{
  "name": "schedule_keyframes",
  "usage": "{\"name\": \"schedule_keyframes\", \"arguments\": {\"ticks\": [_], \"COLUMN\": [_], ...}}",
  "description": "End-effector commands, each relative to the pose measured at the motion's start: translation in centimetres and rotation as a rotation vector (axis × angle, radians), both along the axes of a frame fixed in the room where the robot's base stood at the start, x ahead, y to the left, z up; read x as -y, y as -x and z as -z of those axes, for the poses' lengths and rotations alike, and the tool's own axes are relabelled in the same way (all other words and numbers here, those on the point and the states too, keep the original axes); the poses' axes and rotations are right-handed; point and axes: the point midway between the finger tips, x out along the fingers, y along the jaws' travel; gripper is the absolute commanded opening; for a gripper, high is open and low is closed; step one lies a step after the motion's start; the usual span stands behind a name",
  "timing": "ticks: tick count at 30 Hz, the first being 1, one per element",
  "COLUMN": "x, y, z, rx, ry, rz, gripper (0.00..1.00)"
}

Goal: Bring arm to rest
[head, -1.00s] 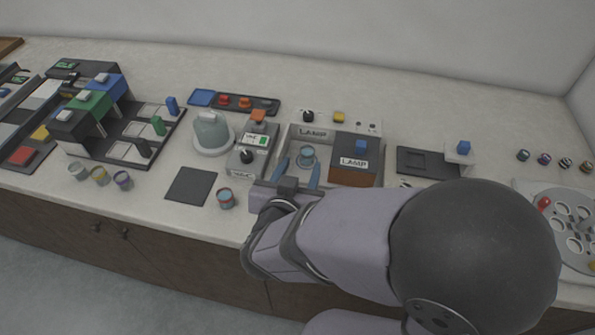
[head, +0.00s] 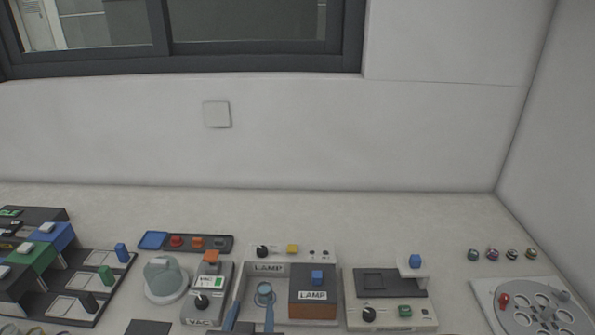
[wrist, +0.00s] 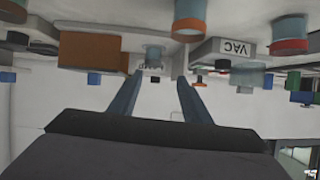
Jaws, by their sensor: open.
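My gripper (head: 250,314) is open at the bottom edge of the head view, with its two blue fingers at the front of the grey LAMP bay. A small blue-grey cup (head: 264,294) stands in that bay, just beyond and between the fingertips. Nothing is held. The wrist view is upside down; there my gripper (wrist: 156,82) has its fingers apart with an empty gap. The rest of my arm is outside the head view.
The LAMP block (head: 313,290) stands right of the fingers, the VAC unit (head: 207,290) left. A round holed plate (head: 540,307) is at right.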

Motion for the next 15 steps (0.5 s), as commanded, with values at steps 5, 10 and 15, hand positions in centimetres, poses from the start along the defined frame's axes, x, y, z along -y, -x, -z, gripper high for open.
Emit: {"name": "schedule_keyframes", "arguments": {"ticks": [5,10,15], "x": [-0.9,-1.1,1.3], "y": [-1.6,-2.5,-2.1], "z": [-1.8,-3.1,-4.0], "rx": [-0.093,-0.214,-0.384], "ry": [-0.065,-0.109,-0.114], "rz": [-0.086,-0.194,-0.285], "gripper": [0.44,0.44,0.44]}}
